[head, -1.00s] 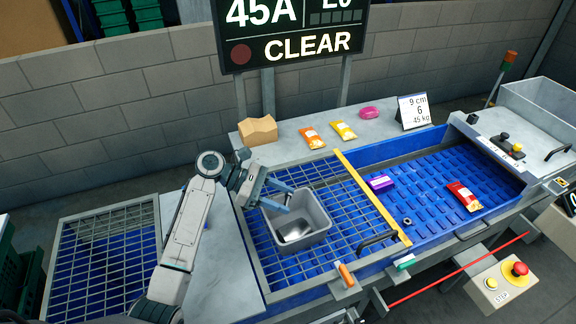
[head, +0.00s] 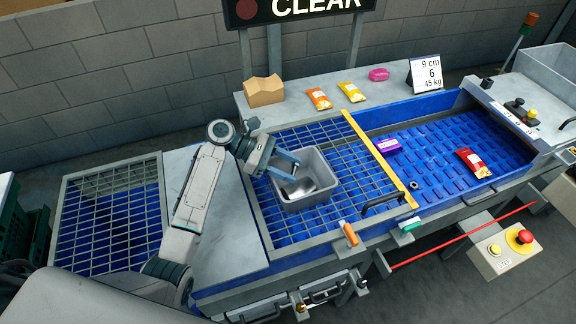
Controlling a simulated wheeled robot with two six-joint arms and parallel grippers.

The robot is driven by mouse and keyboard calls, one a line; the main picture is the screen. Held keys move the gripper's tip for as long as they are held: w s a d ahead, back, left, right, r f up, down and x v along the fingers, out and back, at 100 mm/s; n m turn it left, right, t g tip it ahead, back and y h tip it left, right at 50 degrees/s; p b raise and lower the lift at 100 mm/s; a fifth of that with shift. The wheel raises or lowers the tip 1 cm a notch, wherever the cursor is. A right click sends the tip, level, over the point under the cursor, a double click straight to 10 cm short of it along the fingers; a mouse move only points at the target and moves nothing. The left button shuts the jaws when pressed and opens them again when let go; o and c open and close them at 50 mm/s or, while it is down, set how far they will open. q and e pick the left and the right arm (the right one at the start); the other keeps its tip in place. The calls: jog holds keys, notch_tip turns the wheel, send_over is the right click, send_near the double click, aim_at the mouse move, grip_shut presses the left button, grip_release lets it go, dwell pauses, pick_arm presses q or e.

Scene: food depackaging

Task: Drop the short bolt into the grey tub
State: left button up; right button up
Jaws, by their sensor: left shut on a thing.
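The grey tub (head: 329,200) stands upright on the blue grid deck, left of the yellow bar. A shiny metallic piece (head: 298,189) lies inside it. My left gripper (head: 295,169) reaches over the tub's left rim, with its fingertips above the opening. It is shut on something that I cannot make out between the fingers. I cannot clearly identify the short bolt. A small dark ring-like piece of hardware (head: 414,157) lies on the blue belt to the right. My right gripper is not in view.
A purple box (head: 388,146) and a red packet (head: 473,163) lie on the belt beyond the yellow bar (head: 378,157). A cardboard piece (head: 264,91), orange and yellow packets and a pink item sit on the back ledge. A black handle (head: 383,203) stands up at the front.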

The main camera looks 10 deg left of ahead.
pick_arm(q)
jog(key=shift+r, duration=0.1)
jog(key=o, duration=1)
jog(key=shift+o, duration=0.2)
jog(key=b+v, duration=0.4)
jog(key=v, duration=0.6)
jog(key=shift+a, duration=0.4)
